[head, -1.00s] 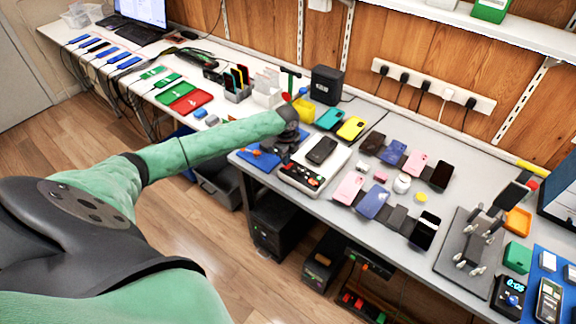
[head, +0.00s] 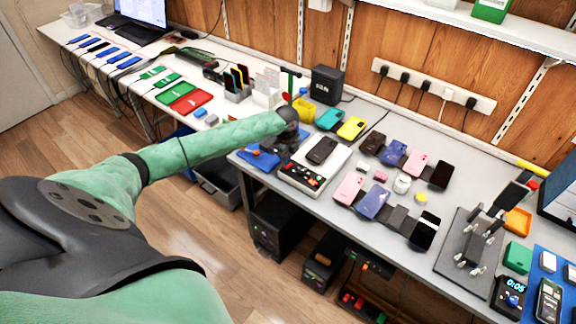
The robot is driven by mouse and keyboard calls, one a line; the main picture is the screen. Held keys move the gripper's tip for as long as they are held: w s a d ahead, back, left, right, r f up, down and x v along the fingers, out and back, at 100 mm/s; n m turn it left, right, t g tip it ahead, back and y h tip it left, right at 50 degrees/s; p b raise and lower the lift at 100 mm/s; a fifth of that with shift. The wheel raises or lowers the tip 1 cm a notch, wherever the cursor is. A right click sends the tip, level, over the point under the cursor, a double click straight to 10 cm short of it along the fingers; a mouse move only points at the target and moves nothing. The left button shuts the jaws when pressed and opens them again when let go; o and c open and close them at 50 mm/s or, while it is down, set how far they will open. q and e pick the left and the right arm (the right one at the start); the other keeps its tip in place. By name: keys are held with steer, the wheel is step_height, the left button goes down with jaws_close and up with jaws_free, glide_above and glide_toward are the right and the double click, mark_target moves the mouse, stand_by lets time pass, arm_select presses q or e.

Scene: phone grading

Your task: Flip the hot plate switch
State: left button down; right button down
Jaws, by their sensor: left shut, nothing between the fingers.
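The hot plate (head: 339,159) is a white flat unit on the bench with a black front panel (head: 301,175) that carries small red and light controls. A dark phone (head: 322,150) lies on its top. My left arm reaches in from the left, and my left gripper (head: 284,148) is at the hot plate's left side, near the panel's left end. Its fingers are small and dark here; they are shut and empty. I cannot tell whether they touch the panel, or which control is the switch. My right gripper is not in view.
A blue mat (head: 258,159) lies left of the hot plate. Several phones, such as a pink one (head: 349,187), lie to its right. A phone clamp fixture (head: 470,245) stands at the right.

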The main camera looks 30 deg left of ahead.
arm_select(q)
steer(key=shift+f, duration=0.2)
steer(key=shift+f, duration=0.7)
stand_by(0.6)
steer(key=shift+r, duration=0.1)
steer(key=shift+r+p, duration=2.7)
steer(key=shift+r, duration=0.75)
